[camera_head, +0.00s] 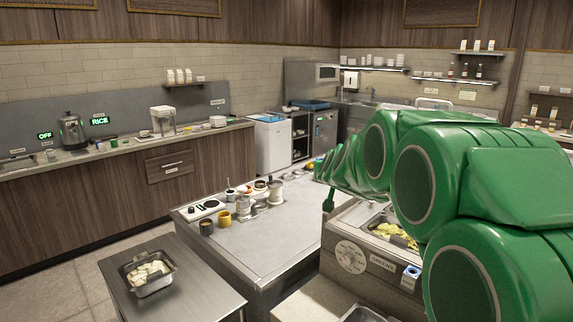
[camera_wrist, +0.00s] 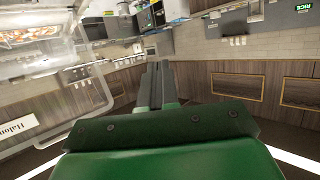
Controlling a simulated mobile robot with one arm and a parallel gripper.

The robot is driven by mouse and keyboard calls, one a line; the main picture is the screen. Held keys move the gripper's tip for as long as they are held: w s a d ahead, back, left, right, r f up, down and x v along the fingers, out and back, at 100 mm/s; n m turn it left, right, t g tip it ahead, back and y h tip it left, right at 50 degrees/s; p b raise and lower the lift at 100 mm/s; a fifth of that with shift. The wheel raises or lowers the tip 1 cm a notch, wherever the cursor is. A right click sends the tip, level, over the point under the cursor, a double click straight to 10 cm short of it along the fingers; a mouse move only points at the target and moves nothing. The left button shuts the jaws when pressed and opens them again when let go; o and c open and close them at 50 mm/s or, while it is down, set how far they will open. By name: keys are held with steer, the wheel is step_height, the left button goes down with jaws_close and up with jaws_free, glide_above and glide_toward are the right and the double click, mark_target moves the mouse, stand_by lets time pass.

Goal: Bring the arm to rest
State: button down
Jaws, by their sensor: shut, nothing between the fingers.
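The fingers point into open air and touch nothing that I can see. In the head view the gripper end is small and partly hidden by the arm links, so its exact pose is hard to tell.
The counter island (camera_head: 270,248) holds cups, jars and a sauce unit. A metal pan (camera_head: 152,285) stands on a side table (camera_head: 200,290) at the lower left. Floor is clear at the left.

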steer(key=s+a+f+g+y, duration=0.1)
steer(key=s+f+g, duration=0.25)
steer(key=s, duration=0.55)
steer(key=s+f+n+g, duration=0.15)
steer(key=s+f, duration=0.25)
steer(key=s, duration=0.6)
steer(key=s+a+f+g+y, duration=0.1)
steer(key=s+f+g, duration=0.3)
steer(key=s, duration=0.5)
steer(key=s+d+f+g, duration=0.1)
steer(key=s+g, duration=0.1)
steer(key=s, duration=0.7)
steer(key=s+d+f+m+g+h, duration=0.1)
steer(key=s+d+f+g, duration=0.1)
steer(key=s, duration=0.7)
steer(key=s+d+f+g+h, duration=0.1)
steer(key=s+d+f+g, duration=0.1)
steer(key=s, duration=0.7)
steer(key=shift+s+d+g, duration=0.2)
steer(key=shift+s+g, duration=0.05)
steer(key=shift+g, duration=0.15)
steer(key=shift+m, duration=0.25)
